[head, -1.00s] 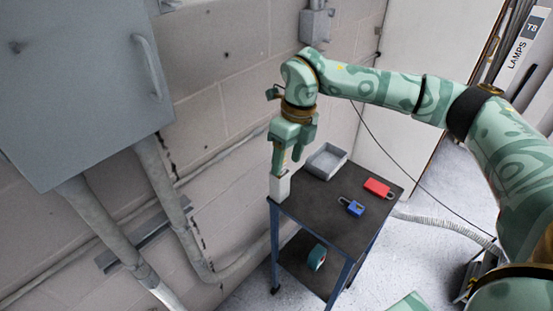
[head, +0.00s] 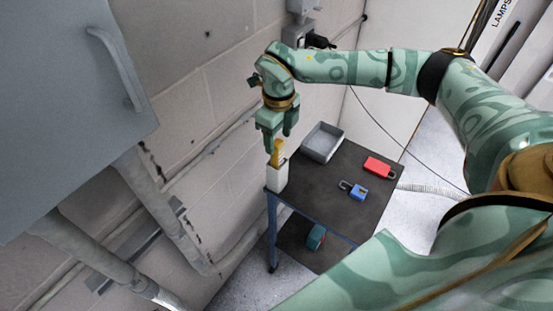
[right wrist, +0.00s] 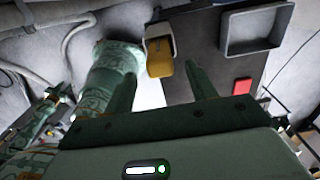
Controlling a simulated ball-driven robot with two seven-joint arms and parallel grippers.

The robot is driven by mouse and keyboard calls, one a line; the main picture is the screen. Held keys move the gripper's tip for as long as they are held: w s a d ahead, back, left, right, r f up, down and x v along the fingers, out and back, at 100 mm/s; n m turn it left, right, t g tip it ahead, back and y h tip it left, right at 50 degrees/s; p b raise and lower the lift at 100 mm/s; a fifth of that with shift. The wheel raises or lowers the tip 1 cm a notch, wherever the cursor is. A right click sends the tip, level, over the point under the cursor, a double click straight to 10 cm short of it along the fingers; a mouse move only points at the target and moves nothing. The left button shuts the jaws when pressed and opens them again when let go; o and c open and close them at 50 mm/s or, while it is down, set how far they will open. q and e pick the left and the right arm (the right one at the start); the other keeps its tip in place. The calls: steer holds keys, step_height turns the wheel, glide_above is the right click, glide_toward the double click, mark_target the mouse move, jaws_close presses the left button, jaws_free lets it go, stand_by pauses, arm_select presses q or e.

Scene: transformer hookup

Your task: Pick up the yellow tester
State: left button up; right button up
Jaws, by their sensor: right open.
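The yellow tester (head: 277,153) stands upright in a white holder (head: 277,178) at the near left corner of the cart top. In the right wrist view the tester (right wrist: 160,64) lies just beyond my fingertips, in line with the gap between them, with the pale holder (right wrist: 158,32) around its far end. My right gripper (head: 277,140) is open and empty, above the tester and pointing down. Its fingers (right wrist: 161,76) also show in the right wrist view, apart. Whether they touch the tester cannot be told. My left gripper does not show clearly in either view.
The dark cart top (head: 326,185) also carries a grey tray (head: 323,143), a red padlock-like block (head: 379,167) and a blue padlock (head: 358,192). A teal object (head: 316,237) sits on the lower shelf. The wall, conduits (head: 165,205) and grey cabinet (head: 65,90) are at left.

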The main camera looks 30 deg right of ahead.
mark_target(277, 151)
steer(key=f, duration=0.6)
steer(key=shift+w+f, duration=0.1)
steer(key=shift+w, duration=0.1)
steer(key=c, duration=1.1)
